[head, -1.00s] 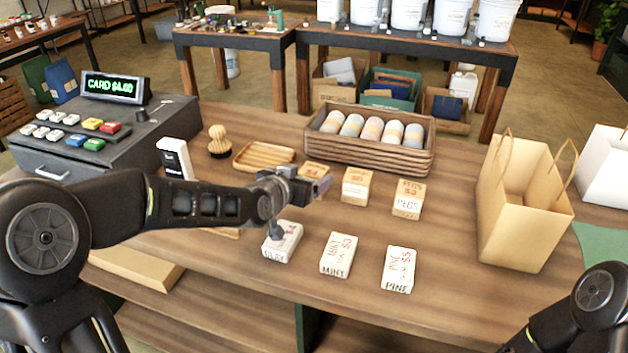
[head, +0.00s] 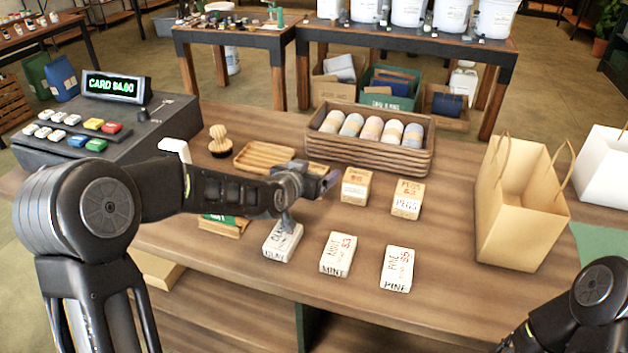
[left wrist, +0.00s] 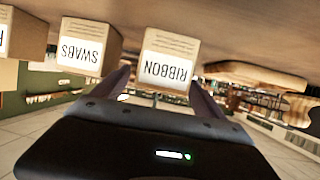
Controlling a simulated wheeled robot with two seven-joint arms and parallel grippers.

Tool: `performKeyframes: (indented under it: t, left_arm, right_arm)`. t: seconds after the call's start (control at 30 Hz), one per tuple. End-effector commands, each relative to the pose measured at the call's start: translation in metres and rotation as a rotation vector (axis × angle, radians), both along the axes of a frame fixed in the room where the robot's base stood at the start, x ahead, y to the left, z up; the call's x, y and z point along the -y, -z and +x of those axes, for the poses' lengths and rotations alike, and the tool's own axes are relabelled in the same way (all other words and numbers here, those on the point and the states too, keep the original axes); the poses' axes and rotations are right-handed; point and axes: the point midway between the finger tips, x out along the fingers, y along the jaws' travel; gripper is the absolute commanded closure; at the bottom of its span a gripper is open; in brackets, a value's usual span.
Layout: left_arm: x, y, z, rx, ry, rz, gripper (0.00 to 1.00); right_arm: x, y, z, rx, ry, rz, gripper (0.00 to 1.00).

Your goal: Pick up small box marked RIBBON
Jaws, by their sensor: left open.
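The small box marked RIBBON (left wrist: 168,62) shows upside down in the left wrist view, its white label facing my left gripper (left wrist: 162,95). The gripper is open and empty, its two fingers spread on either side of the box's label in that view. I cannot tell whether the fingertips touch the box. In the head view my left gripper (head: 328,182) hides most or all of the RIBBON box. The SWABS box (left wrist: 86,48) stands beside it; in the head view that box (head: 356,187) is just right of the gripper. My right gripper is out of view.
A PEGS box (head: 407,199) stands further right. MINT (head: 338,254) and PINE (head: 397,268) boxes and another white box (head: 283,241) lie nearer. A wooden crate of rolls (head: 370,160) is behind, a paper bag (head: 520,205) at right, a wooden tray (head: 262,158) at left.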

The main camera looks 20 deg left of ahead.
Motion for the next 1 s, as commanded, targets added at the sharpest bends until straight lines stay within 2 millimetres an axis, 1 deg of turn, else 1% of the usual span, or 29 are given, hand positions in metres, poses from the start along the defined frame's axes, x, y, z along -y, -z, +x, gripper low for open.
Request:
performKeyframes:
  t: [0.07,0.87,1.0]
  left_arm:
    - [0.0,0.0,-0.0001,0.0,0.0,0.0,0.18]
    - [0.0,-0.0001,-0.0001,0.0,0.0,0.0,0.84]
    - [0.0,-0.0004,0.0001,0.001,0.0,0.0,0.84]
  right_arm:
    - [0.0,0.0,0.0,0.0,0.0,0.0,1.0]
    - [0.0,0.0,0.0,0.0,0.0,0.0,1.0]
    - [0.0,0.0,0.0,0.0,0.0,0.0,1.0]
